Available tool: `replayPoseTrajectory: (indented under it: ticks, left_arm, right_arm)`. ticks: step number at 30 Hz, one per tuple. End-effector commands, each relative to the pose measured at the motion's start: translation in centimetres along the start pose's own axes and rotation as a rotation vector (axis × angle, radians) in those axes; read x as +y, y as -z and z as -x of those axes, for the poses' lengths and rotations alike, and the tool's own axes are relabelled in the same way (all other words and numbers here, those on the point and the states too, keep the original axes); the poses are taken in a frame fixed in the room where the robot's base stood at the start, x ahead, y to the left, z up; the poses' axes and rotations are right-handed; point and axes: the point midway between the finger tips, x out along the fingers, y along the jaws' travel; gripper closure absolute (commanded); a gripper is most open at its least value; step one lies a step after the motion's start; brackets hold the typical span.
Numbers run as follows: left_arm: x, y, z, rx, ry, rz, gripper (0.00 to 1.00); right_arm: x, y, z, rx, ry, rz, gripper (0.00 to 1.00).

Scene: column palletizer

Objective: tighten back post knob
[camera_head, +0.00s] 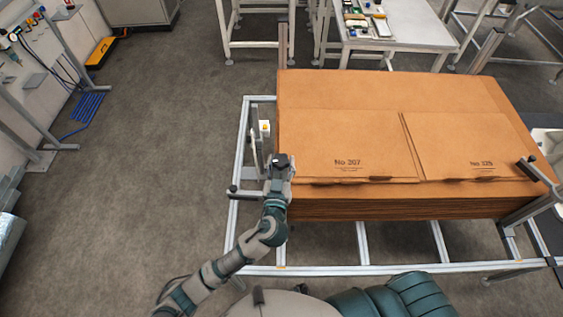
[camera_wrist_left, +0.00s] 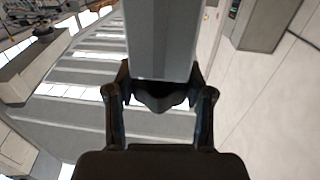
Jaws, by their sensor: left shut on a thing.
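My left gripper (camera_head: 268,152) is at the grey post (camera_head: 254,128) by the left edge of the cardboard stack. In the left wrist view its two dark fingers (camera_wrist_left: 160,105) stand on either side of a dark knob (camera_wrist_left: 158,98) and are shut on it. The knob sits at the end of the grey post, which also shows in the wrist view (camera_wrist_left: 160,40). In the head view the knob is hidden by the gripper and wrist.
The flat cardboard stack (camera_head: 380,95) lies on an aluminium frame (camera_head: 236,150), right beside my left wrist. A black-tipped bar (camera_head: 234,188) sticks out at the frame's left side. Floor to the left is clear.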

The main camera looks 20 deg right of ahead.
Motion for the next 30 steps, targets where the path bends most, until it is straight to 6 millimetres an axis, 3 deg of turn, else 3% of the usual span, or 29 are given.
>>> replayPoseTrajectory:
  ticks: [18, 19, 22, 30]
  left_arm:
    - [-0.03, 0.25, 0.01, 0.005, 0.000, 0.000, 0.83]
    - [-0.03, 0.25, 0.01, 0.005, 0.000, 0.000, 0.45]
    - [-0.02, 0.22, 0.01, 0.005, 0.000, 0.000, 0.21]
    - [0.04, 0.06, -0.06, 0.001, 0.000, 0.000, 0.21]
  right_arm:
    - [-0.03, 0.04, 0.02, 0.001, 0.000, 0.000, 0.28]
    - [-0.04, 0.05, 0.02, 0.001, 0.000, 0.000, 0.28]
    - [-0.08, 0.06, 0.02, 0.001, 0.001, -0.001, 0.28]
    - [-0.29, 0.12, 0.00, 0.002, 0.003, -0.001, 0.28]
